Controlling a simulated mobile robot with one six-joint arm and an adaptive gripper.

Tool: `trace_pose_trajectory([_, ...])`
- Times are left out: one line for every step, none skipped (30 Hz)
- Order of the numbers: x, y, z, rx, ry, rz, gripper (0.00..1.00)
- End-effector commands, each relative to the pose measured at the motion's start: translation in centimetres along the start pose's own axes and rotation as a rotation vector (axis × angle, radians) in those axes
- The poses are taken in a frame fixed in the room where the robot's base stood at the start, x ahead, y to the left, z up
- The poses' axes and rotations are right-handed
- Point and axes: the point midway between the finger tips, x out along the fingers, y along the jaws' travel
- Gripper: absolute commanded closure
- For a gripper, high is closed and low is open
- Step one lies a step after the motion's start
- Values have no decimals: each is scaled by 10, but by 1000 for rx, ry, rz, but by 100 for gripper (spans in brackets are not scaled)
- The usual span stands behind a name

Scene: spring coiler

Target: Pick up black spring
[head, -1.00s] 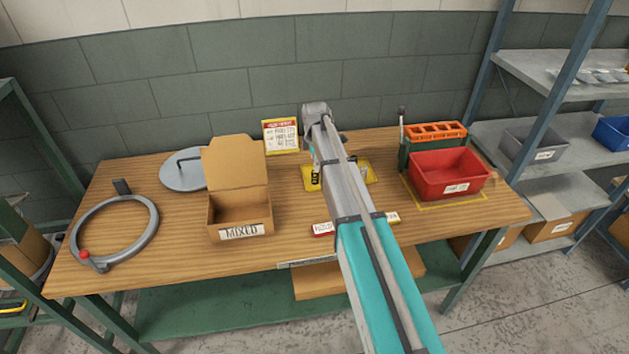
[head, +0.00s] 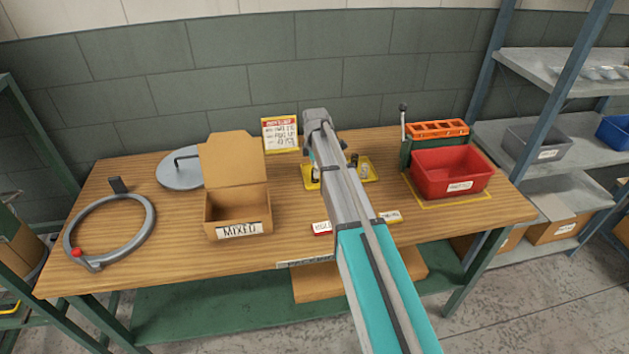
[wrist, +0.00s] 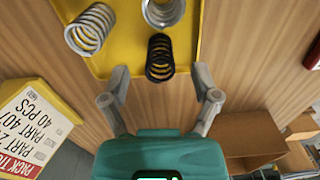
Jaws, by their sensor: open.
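The black spring (wrist: 159,58) stands on a yellow tray (wrist: 97,66), near the tray's edge in the wrist view. Two silver springs share the tray, one at the upper left (wrist: 91,29) and one at the top (wrist: 163,11). My gripper (wrist: 161,76) is open and empty. Its fingers point towards the tray, one on each side of the black spring's line, with the spring just beyond the fingertips. In the head view my arm hides the middle of the tray (head: 372,178) and most of the gripper.
An open cardboard box marked MIXED (head: 213,218) stands left of the tray. A red bin (head: 440,182) and an orange rack (head: 437,129) stand to the right. A sign (head: 280,135) stands behind. A grey ring (head: 148,228) lies at the far left.

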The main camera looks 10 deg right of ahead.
Motion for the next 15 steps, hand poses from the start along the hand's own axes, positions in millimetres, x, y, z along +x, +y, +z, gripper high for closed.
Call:
trace_pose_trajectory([8,0,0,0,0,0,21])
trace_pose_trajectory([9,0,0,0,0,0,21])
trace_pose_trajectory([12,0,0,0,0,0,21])
trace_pose_trajectory([13,0,0,0,0,0,21])
trace_pose_trajectory([14,0,0,0,0,0,21])
trace_pose_trajectory([15,0,0,0,0,0,21])
trace_pose_trajectory([16,0,0,0,0,0,21])
trace_pose_trajectory([16,0,0,0,0,0,21])
trace_pose_trajectory([17,0,0,0,0,0,21])
trace_pose_trajectory([17,0,0,0,0,0,21])
trace_pose_trajectory([17,0,0,0,0,0,21])
trace_pose_trajectory([17,0,0,0,0,0,21])
trace_pose_trajectory([16,0,0,0,0,0,21])
trace_pose_trajectory([16,0,0,0,0,0,21])
trace_pose_trajectory([16,0,0,0,0,0,21])
